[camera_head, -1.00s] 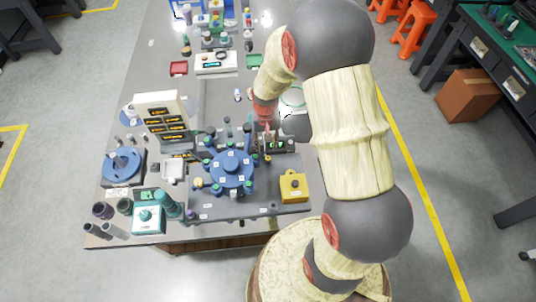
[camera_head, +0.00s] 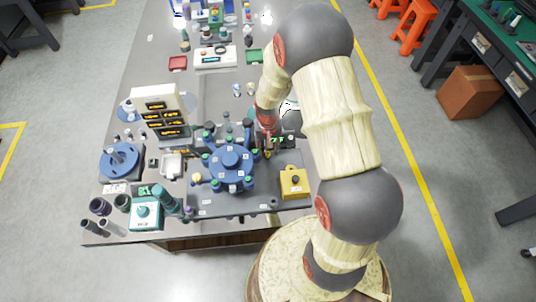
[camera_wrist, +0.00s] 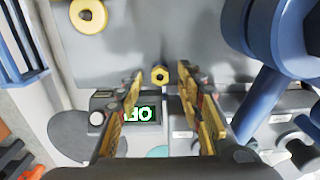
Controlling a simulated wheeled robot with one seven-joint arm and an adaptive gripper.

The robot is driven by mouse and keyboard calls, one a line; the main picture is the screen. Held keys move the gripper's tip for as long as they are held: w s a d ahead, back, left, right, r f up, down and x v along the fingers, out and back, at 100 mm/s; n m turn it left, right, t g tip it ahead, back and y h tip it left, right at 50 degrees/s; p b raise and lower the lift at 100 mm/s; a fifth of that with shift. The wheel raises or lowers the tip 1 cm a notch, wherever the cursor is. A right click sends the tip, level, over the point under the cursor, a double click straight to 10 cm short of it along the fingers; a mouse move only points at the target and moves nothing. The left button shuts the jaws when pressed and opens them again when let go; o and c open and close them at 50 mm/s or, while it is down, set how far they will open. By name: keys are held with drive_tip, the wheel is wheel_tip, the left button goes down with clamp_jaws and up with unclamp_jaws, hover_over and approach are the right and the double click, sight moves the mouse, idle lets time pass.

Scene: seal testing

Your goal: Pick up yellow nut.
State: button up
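A small yellow nut (camera_wrist: 160,75) with a dark hole is in the wrist view, on a grey surface straight ahead of my gripper. My gripper (camera_wrist: 160,73) is open, its yellowish finger pads to the left and right of the nut in the picture. Whether the nut lies between the tips or just beyond them I cannot tell. In the head view my gripper (camera_head: 267,148) points down beside the blue round fixture, and the nut is too small to make out there.
A larger yellow ring (camera_wrist: 89,15) is at the upper left of the wrist view. A blue round fixture (camera_head: 230,160) stands close left of my gripper, and a yellow box (camera_head: 294,182) sits nearer the table edge. A lit green display (camera_wrist: 139,115) shows below the fingers.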

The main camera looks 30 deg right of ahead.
drive_tip(key=shift+c, duration=1.2)
clamp_jaws()
drive_tip(key=shift+r, duration=0.1)
